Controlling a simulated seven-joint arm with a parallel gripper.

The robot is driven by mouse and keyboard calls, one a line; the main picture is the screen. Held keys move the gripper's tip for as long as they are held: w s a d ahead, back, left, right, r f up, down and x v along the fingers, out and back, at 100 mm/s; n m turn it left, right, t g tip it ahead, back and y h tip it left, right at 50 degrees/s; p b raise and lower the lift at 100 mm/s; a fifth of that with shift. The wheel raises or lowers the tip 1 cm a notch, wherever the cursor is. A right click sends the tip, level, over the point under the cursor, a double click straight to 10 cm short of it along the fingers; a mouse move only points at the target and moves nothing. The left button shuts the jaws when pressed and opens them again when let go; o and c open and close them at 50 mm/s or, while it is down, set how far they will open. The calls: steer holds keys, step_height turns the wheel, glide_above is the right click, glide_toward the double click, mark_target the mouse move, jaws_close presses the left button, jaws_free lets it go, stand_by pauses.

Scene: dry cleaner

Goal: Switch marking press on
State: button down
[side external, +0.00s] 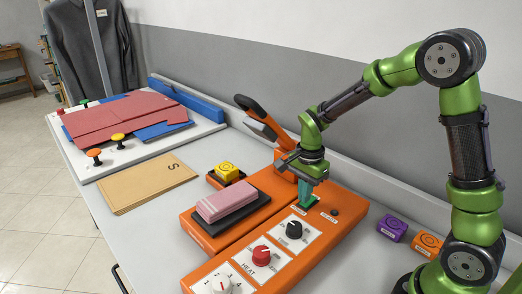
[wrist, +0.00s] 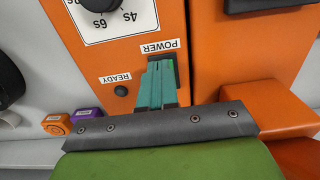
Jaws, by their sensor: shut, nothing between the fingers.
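The marking press is an orange machine (side external: 220,234) on the table, with a raised orange-and-black lever arm (side external: 262,118) at its back. Its power switch (side external: 309,205) sits near the back of the control panel, and the POWER label (wrist: 160,46) shows in the wrist view. My gripper (side external: 305,190) is shut and empty, with its teal fingers pointing down at the switch. In the wrist view the fingertips (wrist: 158,66) overlap the switch and hide most of it. I cannot tell whether they touch it. The READY lamp (wrist: 121,91) beside it looks dark.
Timer (side external: 293,228), heat (side external: 261,254) and numbered (side external: 220,285) knobs line the panel. A pink block (side external: 227,200) lies on the press's dark plate. Purple (side external: 392,228) and orange (side external: 427,242) blocks lie right of the press.

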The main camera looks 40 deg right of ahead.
step_height(320, 180, up, 14)
steer(key=a, duration=0.2)
steer(key=shift+a, duration=0.35)
steer(key=shift+f, duration=0.1)
